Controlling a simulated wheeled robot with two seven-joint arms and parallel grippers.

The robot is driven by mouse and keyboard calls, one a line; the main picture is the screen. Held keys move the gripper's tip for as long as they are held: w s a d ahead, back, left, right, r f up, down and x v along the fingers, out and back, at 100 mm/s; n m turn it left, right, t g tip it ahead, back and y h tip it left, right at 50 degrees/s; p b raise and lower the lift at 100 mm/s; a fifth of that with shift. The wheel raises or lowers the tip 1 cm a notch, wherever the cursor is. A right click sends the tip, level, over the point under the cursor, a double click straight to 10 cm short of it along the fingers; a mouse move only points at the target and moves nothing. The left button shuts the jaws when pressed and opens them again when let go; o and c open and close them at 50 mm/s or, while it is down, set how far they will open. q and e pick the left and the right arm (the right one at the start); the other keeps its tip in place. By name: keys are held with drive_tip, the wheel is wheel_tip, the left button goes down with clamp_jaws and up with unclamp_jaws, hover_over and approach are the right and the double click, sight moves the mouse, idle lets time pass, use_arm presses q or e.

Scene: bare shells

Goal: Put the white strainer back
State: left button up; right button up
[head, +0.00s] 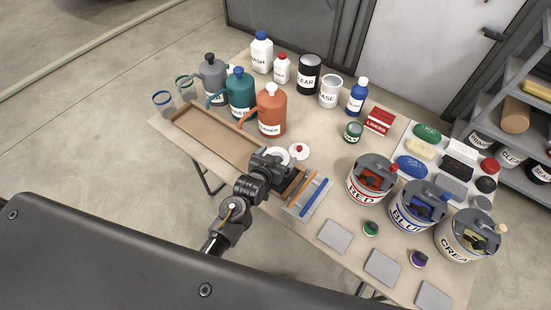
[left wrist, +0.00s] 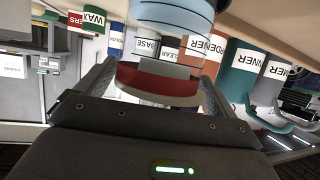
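A white round piece, which I take for the white strainer (head: 283,153), shows partly hidden behind my left gripper (head: 279,160) in the head view. Next to it is a white disc with a red middle (head: 299,151). In the left wrist view, which is upside down, a dark red and white round piece (left wrist: 157,82) sits between the two fingers, which seem to touch its sides. It looks like the strainer, but its full shape is hidden. A clear cup with blue bands (left wrist: 175,15) is right beyond it. My right gripper is out of view.
A long brown tray (head: 215,137) runs along the table's left side, its right end behind my arm. Solvent jugs (head: 271,112) stand behind it. A grey tray (head: 305,204) with orange and blue sticks lies right of my gripper. Paint cans (head: 371,180) stand further right.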

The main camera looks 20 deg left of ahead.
use_arm(q)
drive_tip(key=c, duration=0.8)
drive_tip(key=shift+o, duration=0.2)
drive_tip(key=shift+r, duration=0.5)
drive_tip(key=s+a+r, duration=0.1)
drive_tip(key=r, duration=0.1)
drive_tip(key=s+a+r+b, duration=0.1)
drive_tip(key=r, duration=0.2)
drive_tip(key=s+a+r, duration=0.1)
drive_tip(key=r, duration=0.1)
drive_tip(key=shift+s+r+b, duration=0.15)
drive_tip(key=shift+s+b, duration=0.15)
drive_tip(key=shift+b, duration=0.1)
drive_tip(key=s+a+r+b, duration=0.2)
drive_tip(key=s+a+r, duration=0.2)
drive_tip(key=s+a, duration=0.2)
drive_tip(key=shift+s+r, duration=0.35)
drive_tip(key=shift+s, duration=0.25)
